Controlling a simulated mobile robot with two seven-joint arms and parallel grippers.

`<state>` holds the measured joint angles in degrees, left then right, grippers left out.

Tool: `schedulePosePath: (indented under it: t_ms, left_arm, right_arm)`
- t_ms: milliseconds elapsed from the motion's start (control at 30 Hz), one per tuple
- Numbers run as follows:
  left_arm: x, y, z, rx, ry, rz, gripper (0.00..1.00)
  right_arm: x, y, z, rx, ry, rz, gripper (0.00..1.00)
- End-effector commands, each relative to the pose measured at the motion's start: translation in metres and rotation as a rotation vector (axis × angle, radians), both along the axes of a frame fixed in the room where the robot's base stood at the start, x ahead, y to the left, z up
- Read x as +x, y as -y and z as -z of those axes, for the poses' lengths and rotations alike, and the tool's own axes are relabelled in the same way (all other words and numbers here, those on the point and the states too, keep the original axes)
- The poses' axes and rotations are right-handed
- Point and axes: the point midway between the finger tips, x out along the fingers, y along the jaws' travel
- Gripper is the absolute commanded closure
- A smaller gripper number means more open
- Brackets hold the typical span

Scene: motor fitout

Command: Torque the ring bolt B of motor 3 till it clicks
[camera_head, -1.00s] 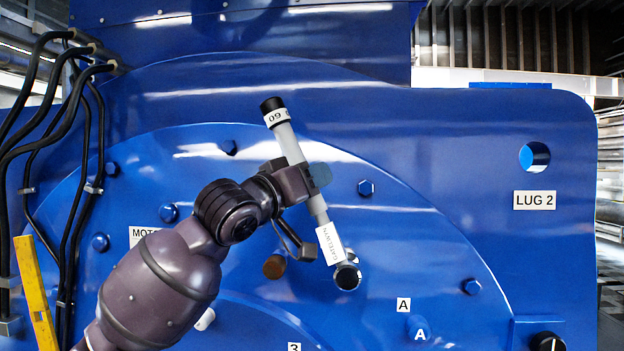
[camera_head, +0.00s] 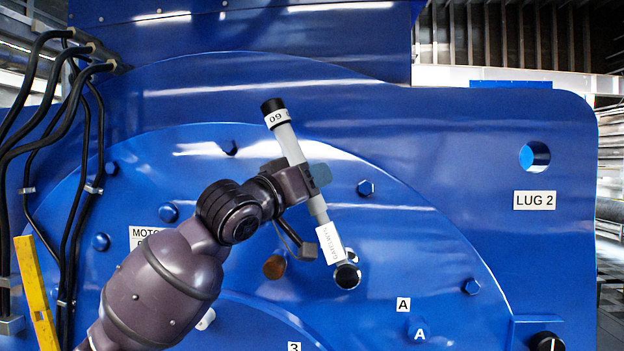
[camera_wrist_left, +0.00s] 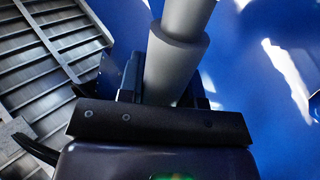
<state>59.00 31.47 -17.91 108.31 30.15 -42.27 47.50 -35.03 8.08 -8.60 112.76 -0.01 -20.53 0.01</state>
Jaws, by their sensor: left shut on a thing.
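My left gripper (camera_head: 311,182) is shut on the grey shaft of a torque wrench (camera_head: 291,146). The wrench leans, with its black-ended handle at the upper left and its round head (camera_head: 347,276) at the lower right, against or just in front of the blue motor face. In the left wrist view the grey shaft (camera_wrist_left: 176,60) runs up between the jaws. Any bolt under the wrench head is hidden, as is whether the head is seated. A bolt (camera_head: 419,330) sits beside the label A (camera_head: 403,304). My right gripper is not in view.
The blue motor end (camera_head: 440,150) fills most of the view, with several hex bolts around its rim. A lug hole (camera_head: 534,157) is at the right. Black cables (camera_head: 75,160) hang at the left near a yellow bar (camera_head: 35,295). A brownish round plug (camera_head: 274,267) is left of the wrench head.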

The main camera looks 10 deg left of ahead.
Motion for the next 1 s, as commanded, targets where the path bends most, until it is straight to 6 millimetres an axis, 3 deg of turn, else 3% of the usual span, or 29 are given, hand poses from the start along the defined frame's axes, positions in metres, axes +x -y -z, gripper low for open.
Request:
schedulePosePath:
  t_ms: [1000]
  left_arm:
    - [0.016, 0.000, -0.002, -0.001, 0.004, 0.002, 1.00]
  right_arm:
    - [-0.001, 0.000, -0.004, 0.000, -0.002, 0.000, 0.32]
